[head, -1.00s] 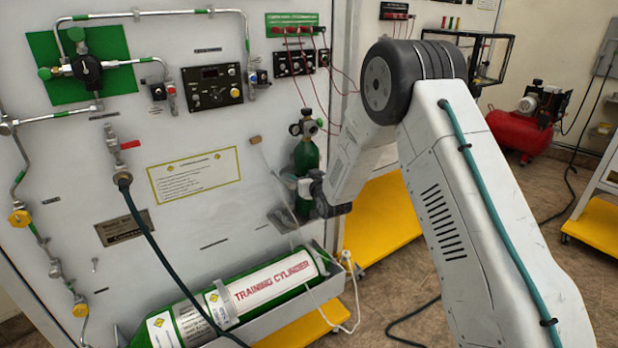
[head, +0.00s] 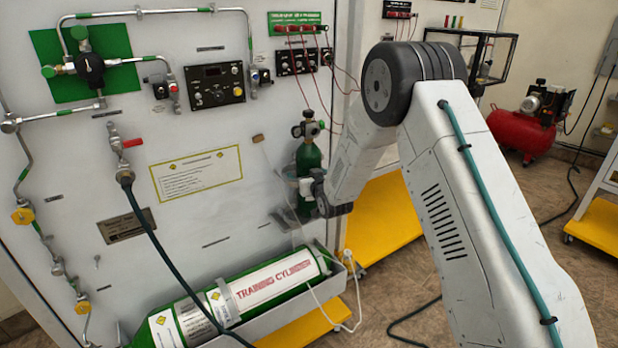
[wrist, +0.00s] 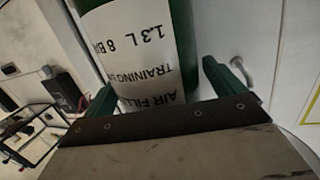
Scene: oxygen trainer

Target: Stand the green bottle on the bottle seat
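The green bottle (head: 308,158), with a dark valve on top, is upright in front of the white panel in the head view. My gripper (head: 311,189) is at its lower body. In the wrist view the bottle's white label (wrist: 135,50) fills the space between the two green fingers of my gripper (wrist: 165,95), which lie close against its sides. The gripper looks shut on the bottle. A small grey plate (head: 281,222) shows at the panel by the bottle's foot; it may be the bottle seat. The bottle's base is partly hidden, so I cannot tell whether it touches.
A large green training cylinder (head: 255,288) lies in a grey tray below. A pale hose (head: 303,283) hangs in front of it. A wooden-ended lever (head: 258,138) is left of the bottle. Yellow bases (head: 385,226) and a red compressor (head: 522,132) stand to the right.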

